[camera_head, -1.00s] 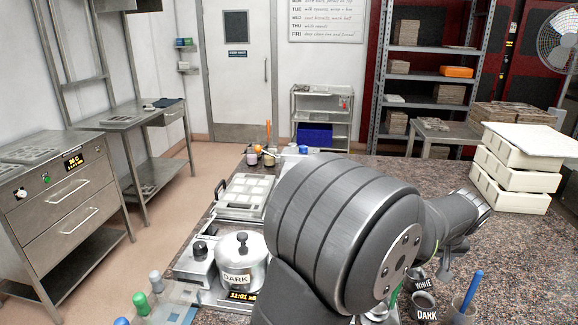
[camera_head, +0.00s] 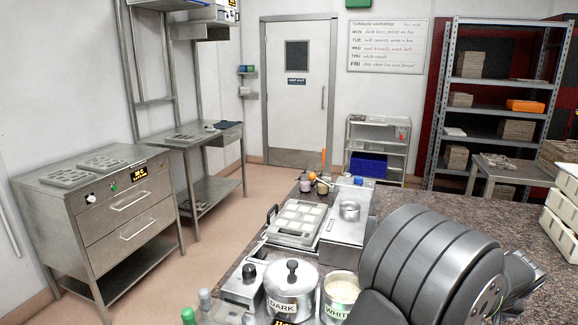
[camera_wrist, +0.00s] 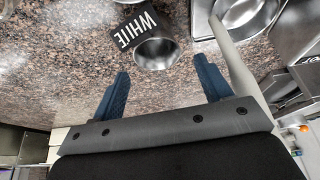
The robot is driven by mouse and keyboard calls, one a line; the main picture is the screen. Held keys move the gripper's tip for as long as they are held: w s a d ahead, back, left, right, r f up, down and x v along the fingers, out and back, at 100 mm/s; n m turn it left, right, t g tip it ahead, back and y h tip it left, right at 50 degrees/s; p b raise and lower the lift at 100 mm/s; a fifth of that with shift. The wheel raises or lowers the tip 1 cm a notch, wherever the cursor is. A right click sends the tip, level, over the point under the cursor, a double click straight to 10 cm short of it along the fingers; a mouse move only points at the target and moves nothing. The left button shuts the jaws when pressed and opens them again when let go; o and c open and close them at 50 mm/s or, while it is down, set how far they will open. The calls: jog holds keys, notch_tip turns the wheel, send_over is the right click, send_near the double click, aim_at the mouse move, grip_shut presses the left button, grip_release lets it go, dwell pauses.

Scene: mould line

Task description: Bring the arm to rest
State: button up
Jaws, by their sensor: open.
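My gripper (camera_wrist: 160,90) shows in the wrist view with its two blue fingers spread wide apart and nothing between them. A metal cup (camera_wrist: 157,53) stands on the speckled counter just beyond the fingertips, beside a black label reading WHITE (camera_wrist: 136,28). I see no contact between the fingers and the cup. In the head view my arm fills the lower right, and the gripper itself is hidden or out of frame there.
White crates (camera_head: 562,215) are stacked at right. A drawer cabinet (camera_head: 110,215) stands at left, with clear floor between.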

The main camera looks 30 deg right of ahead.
jog(key=shift+s+f, duration=0.1)
jog(key=shift+f, duration=1.5)
jog(key=v, duration=1.2)
jog(key=x, duration=1.2)
jog(key=shift+f, duration=0.35)
notch_tip(320, 180, up, 10)
jog(key=w+a+r, duration=0.1)
jog(key=w+r, duration=0.4)
jog(key=w, duration=0.2)
jog(key=w+a+f, duration=0.1)
jog(key=w+a, duration=0.7)
jog(key=a, duration=0.4)
jog(key=w+a+f, duration=0.1)
jog(key=w+a, duration=0.7)
jog(key=a, duration=0.5)
jog(key=shift+w+a+f, duration=0.15)
jog(key=shift+a+f, duration=0.1)
jog(key=shift+f, duration=0.15)
